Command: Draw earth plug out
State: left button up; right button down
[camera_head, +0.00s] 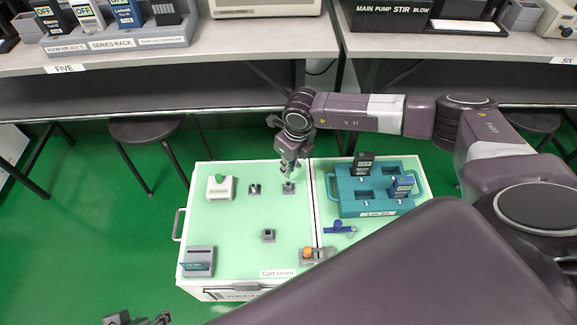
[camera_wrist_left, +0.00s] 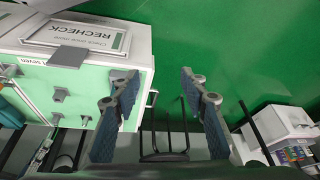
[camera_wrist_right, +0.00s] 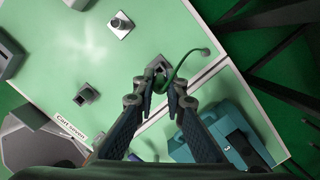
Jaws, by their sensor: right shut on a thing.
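The green earth plug with its thin curved lead (camera_wrist_right: 185,65) shows at the fingertips of my right gripper (camera_wrist_right: 161,92). The right gripper (camera_head: 289,177) is shut on it, directly over a small grey socket (camera_head: 289,188) on the cart top. The socket (camera_wrist_right: 157,66) also shows just beyond the fingertips in the right wrist view. I cannot tell whether the plug is seated or clear of it, as the fingers hide the contact. My left gripper (camera_wrist_left: 158,78) is open and empty, beyond the cart's edge; its tip (camera_head: 135,319) shows at the bottom of the head view.
Other small grey sockets (camera_head: 254,190) (camera_head: 269,236) stand on the green cart top. A white holder (camera_head: 220,187) with a green part, a grey box (camera_head: 198,261), an orange-knobbed part (camera_head: 308,253), a blue tool (camera_head: 340,228) and a teal tray (camera_head: 378,209) surround them.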

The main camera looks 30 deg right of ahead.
jog(key=shift+r, duration=0.2)
pick_arm(q)
jog(key=shift+s+a+f+g, duration=0.1)
jog(key=shift+s+a+g, duration=0.1)
jog(key=shift+s, duration=0.25)
jog(key=shift+s+a+f+g, duration=0.1)
jog(key=shift+s+g, duration=0.1)
jog(key=shift+s, duration=0.25)
